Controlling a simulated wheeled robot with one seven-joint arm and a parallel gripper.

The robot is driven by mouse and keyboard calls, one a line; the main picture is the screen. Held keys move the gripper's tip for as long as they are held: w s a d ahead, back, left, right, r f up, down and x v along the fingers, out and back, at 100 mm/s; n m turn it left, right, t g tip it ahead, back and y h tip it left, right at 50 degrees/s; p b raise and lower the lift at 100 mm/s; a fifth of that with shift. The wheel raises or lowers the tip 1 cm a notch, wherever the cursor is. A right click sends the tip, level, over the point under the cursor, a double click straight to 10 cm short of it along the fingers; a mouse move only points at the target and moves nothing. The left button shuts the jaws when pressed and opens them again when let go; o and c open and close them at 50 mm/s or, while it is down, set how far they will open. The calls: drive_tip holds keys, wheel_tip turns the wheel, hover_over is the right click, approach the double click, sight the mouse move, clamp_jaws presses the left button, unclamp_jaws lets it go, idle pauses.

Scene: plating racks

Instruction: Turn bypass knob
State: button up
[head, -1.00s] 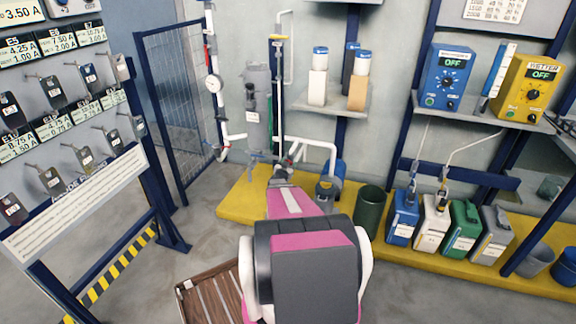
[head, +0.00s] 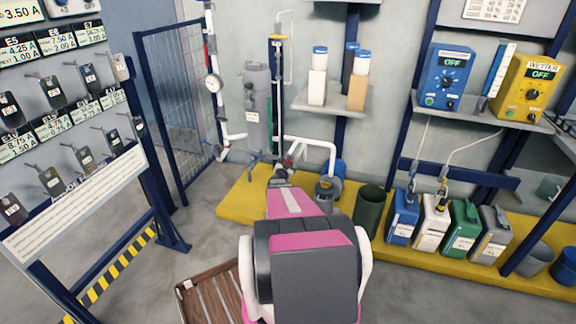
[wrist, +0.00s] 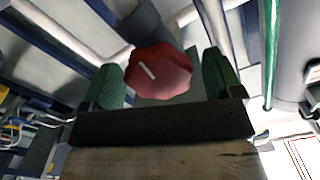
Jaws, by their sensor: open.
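The red lobed knob (wrist: 158,72) with a white pointer line shows large in the wrist view, on a grey pipe or valve body. Its white line runs diagonally. My gripper (wrist: 163,80) is open, with one green finger pad on each side of the knob in the picture. The left pad looks very close to the knob; a gap shows on the right. I cannot tell whether either pad touches it. In the head view my gripper (head: 279,176) is small, at the low pipework, and a bit of red (head: 288,163) shows beside it.
White pipes (head: 318,143), a grey cylinder (head: 258,100) and a blue pump (head: 333,178) crowd the gripper. A dark green bin (head: 369,211) stands to the right on the yellow platform (head: 400,246). A mesh gate (head: 180,100) stands left.

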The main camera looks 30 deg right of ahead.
drive_tip(key=shift+s, duration=0.1)
drive_tip(key=v, duration=1)
drive_tip(key=shift+a, duration=0.3)
